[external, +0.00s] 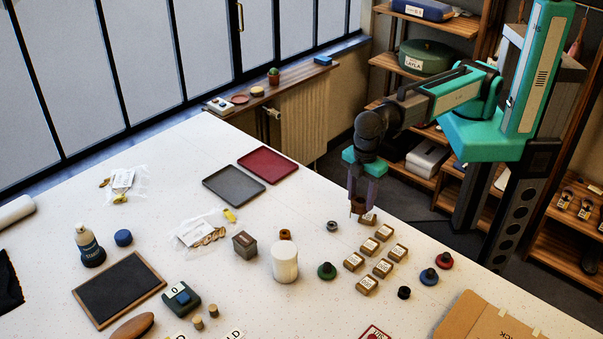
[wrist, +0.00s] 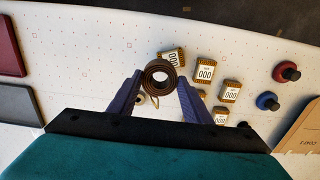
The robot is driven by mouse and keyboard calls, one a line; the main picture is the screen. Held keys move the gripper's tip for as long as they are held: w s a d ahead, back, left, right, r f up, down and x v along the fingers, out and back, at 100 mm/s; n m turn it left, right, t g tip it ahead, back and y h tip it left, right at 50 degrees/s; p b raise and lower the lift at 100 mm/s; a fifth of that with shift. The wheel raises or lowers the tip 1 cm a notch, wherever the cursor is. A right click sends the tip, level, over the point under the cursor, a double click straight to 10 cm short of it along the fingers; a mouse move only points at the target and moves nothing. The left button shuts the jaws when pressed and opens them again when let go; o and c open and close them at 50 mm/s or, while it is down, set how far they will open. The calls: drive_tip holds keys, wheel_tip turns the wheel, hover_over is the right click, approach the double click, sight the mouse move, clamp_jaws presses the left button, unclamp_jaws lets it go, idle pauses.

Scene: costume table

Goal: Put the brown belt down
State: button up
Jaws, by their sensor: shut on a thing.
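The brown belt (wrist: 160,77) is coiled into a roll, its open centre facing the wrist camera. My gripper (wrist: 161,84) is shut on it, with a finger on each side of the roll. In the external view my gripper (external: 361,192) points down near the table's right edge, and the belt (external: 358,206) shows at its fingertips. The belt is close to a small brown labelled box (external: 369,219) and partly covers a box (wrist: 171,61) in the wrist view. I cannot tell the exact gap between belt and table.
Several labelled boxes (external: 383,232) stand beside and in front of the belt. A grey ring-like item (external: 332,226) lies to the left. A red tray (external: 267,165) and grey tray (external: 234,185) lie further back. Coloured knobs (external: 444,260) stand to the right. Bare table lies between trays and boxes.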

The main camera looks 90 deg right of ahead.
drive_tip(key=shift+s+a+r, duration=0.1)
drive_tip(key=shift+s+a, duration=0.8)
drive_tip(key=shift+s, duration=0.05)
drive_tip(key=shift+w, duration=0.1)
drive_tip(key=shift+w+a+f+b, duration=0.25)
drive_tip(key=shift+w+a+b, duration=0.1)
drive_tip(key=shift+w+a, duration=1.45)
drive_tip(key=shift+w+a+f+b, duration=0.25)
drive_tip(key=shift+w+a, duration=1.1)
drive_tip(key=shift+w, duration=0.7)
drive_tip(key=shift+w+a+f+b, duration=0.2)
drive_tip(key=shift+w+a+b, duration=0.2)
drive_tip(key=shift+w+a, duration=1.4)
drive_tip(key=shift+w+d, duration=0.15)
drive_tip(key=shift+w, duration=0.05)
drive_tip(key=shift+w+a, duration=0.3)
drive_tip(key=shift+w, duration=0.1)
drive_tip(key=shift+s+f+b, duration=0.1)
drive_tip(key=shift+f+b, duration=0.9)
drive_tip(key=shift+f, duration=0.8)
drive_tip(key=shift+f, duration=0.15)
drive_tip(key=o, duration=1.2)
drive_tip(key=shift+c, duration=0.2)
